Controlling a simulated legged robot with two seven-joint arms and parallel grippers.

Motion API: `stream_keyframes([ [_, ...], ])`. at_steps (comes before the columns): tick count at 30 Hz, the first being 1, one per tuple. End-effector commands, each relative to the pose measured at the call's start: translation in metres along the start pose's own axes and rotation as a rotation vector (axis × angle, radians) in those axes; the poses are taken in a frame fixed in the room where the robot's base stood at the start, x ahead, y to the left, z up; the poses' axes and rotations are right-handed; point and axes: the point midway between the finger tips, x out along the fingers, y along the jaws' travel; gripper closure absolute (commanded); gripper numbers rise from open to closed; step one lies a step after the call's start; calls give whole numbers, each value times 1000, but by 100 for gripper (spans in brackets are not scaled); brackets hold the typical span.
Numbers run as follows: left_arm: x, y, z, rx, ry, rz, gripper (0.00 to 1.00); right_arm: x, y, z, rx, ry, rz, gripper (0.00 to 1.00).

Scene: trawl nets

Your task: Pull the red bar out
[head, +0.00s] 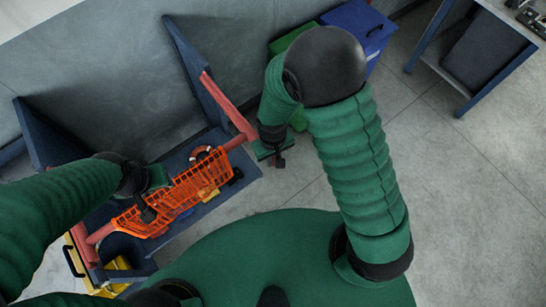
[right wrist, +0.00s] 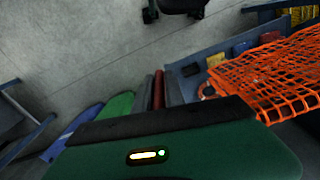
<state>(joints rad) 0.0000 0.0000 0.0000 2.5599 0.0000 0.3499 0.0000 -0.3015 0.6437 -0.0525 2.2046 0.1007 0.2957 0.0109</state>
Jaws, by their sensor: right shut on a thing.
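A red bar (head: 97,235) runs from the lower left up to the right in the head view, through the orange net (head: 190,190). The net covers its middle. My right gripper (head: 270,153) is at the bar's upper right end and is shut on it; the jaws are partly hidden by my wrist. My left gripper (head: 147,208) is over the lower left part of the net; whether its jaws are open or shut does not show. In the right wrist view the net (right wrist: 270,75) is at the right.
A dark blue stand with upright panels (head: 200,75) bears the net; a sloping red strip (head: 225,105) edges the right panel. Blue bin (head: 355,25) and green bin (head: 290,38) stand behind. A table (head: 510,20) is at the upper right. The grey floor right of my arm is clear.

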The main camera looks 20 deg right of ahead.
Motion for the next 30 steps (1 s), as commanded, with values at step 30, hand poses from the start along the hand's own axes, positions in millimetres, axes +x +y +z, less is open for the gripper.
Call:
stream_keyframes([
  [30,6,0,2,0,0,0,64,-62,0,-1,1,11,-2,66],
])
